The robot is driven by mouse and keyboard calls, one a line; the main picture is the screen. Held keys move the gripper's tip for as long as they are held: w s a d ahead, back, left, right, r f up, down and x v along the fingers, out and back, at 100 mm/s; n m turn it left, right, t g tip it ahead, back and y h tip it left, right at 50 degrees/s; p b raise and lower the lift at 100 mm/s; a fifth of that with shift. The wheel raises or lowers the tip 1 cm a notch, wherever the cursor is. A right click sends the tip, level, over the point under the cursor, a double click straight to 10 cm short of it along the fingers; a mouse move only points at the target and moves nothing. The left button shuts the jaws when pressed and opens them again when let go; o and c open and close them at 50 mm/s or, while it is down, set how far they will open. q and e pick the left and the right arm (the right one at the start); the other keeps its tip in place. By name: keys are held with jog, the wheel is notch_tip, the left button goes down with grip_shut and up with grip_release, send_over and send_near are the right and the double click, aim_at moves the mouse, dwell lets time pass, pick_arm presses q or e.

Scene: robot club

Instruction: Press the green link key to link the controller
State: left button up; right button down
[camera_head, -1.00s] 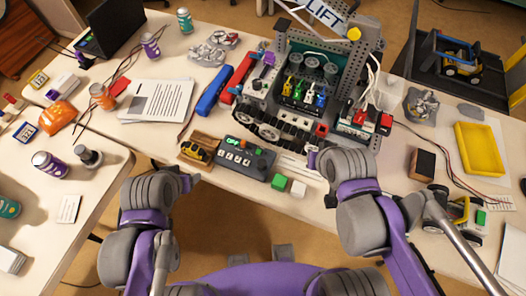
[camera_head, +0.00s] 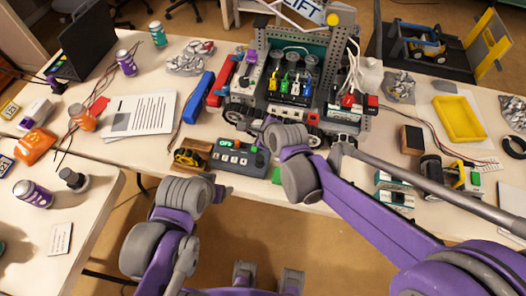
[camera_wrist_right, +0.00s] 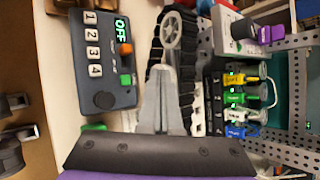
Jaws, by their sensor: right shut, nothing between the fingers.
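The controller (camera_head: 236,158) is a dark grey box near the table's front edge. It has white keys numbered 1 to 4, an orange knob and a green display reading OFF. In the right wrist view the controller (camera_wrist_right: 102,62) is at upper left, and a small green key (camera_wrist_right: 126,80) sits near its orange knob. My right gripper (camera_wrist_right: 163,72) is shut and empty. In that picture it is right of the controller, apart from it, over the black tracks. In the head view my right wrist hides its fingertips. My left wrist is in front of the table; its fingers are not clear.
A green block (camera_head: 276,175) lies beside the controller, partly behind my right arm. The tracked robot (camera_head: 292,90) with coloured plugs stands behind. Papers (camera_head: 140,113) and a blue case (camera_head: 199,97) are farther left.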

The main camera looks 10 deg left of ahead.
jog(key=shift+w+a+f, duration=0.1)
jog(key=shift+f, duration=0.1)
dwell(0.3)
jog(key=b, duration=0.5)
send_over(256, 152)
notch_tip(256, 152, down, 8)
jog(key=shift+w+r, duration=0.15)
jog(key=shift+f+b, duration=0.45)
jog(key=shift+b, duration=0.1)
dwell(1.2)
jog(key=shift+f+b, duration=0.35)
jog(key=shift+f, duration=0.05)
jog(key=shift+f+b, duration=0.3)
jog(key=shift+f, duration=0.1)
dwell(0.5)
jog(key=shift+r, duration=0.15)
jog(key=shift+r+p, duration=0.6)
jog(key=shift+r, duration=0.1)
